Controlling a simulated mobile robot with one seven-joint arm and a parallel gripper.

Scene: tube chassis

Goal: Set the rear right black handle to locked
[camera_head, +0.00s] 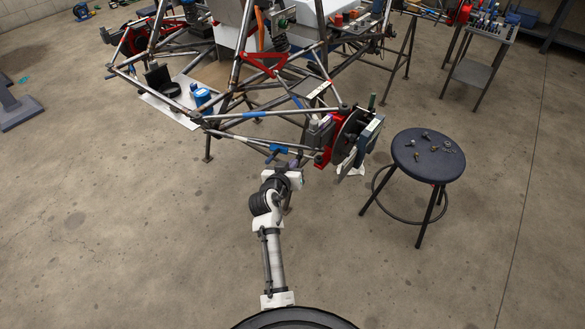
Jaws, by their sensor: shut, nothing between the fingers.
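The tube chassis (245,140) stands ahead of my arm. Its near right corner carries a wheel hub with a red caliper and a disc (347,132). My gripper (290,165) is at the end of my white arm, low beside this corner, just below the blue parts on the lower tubes. Its fingers are small and partly hidden against the tubes; it is shut and holds nothing. I cannot tell whether it touches the chassis. I cannot clearly pick out the rear right black handle, and its position cannot be read.
A round dark stool (428,155) with several small metal parts stands right of the hub. A tool cart (473,72) is at the upper right. A white tray (165,110) with a black item and a blue can is at left. The near floor is clear on both sides.

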